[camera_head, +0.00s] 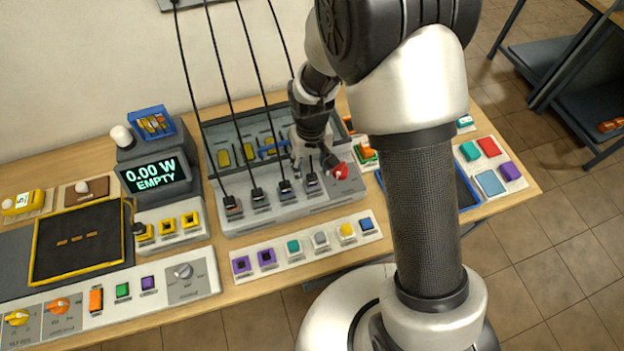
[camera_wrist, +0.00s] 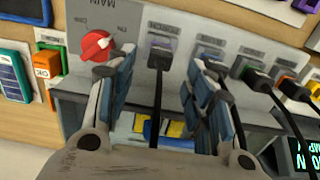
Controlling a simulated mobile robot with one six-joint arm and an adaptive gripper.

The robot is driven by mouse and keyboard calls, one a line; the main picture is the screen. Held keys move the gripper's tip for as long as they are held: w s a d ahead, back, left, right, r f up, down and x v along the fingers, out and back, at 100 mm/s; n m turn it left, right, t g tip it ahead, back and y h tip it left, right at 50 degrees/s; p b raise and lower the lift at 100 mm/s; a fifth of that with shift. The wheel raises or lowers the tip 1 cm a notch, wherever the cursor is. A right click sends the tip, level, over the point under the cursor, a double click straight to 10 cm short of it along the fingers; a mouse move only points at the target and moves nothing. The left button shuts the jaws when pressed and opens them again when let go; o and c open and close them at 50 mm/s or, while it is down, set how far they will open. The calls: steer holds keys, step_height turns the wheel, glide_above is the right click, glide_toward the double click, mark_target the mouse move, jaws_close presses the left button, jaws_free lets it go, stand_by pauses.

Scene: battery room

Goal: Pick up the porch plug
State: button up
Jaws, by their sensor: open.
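Several dark plugs with black cables stand in a row on a grey panel (camera_head: 265,217). Their labels are too small to read, so I cannot tell which is the porch plug. In the head view, my gripper (camera_head: 314,163) is over the right end of the row, by the rightmost plug (camera_head: 311,180). In the wrist view, my gripper (camera_wrist: 160,88) is open, and one plug (camera_wrist: 161,58) with its cable shows between the two fingers. I see no contact with it. Another plug (camera_wrist: 254,77) is to the right of the right finger.
A red knob (camera_head: 341,171) is close to my gripper; it also shows beside the left finger in the wrist view (camera_wrist: 96,45). Cables hang over the panel. A display (camera_head: 155,175) reads "0.00 W EMPTY". Coloured buttons (camera_head: 320,239) line the front strip.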

mark_target(312, 176)
step_height(312, 176, down, 5)
steer(key=shift+s+d+f+b, duration=0.1)
steer(key=shift+s+b, duration=0.05)
steer(key=shift+b, duration=0.2)
steer(key=shift+c, duration=0.3)
steer(key=c, duration=1.1)
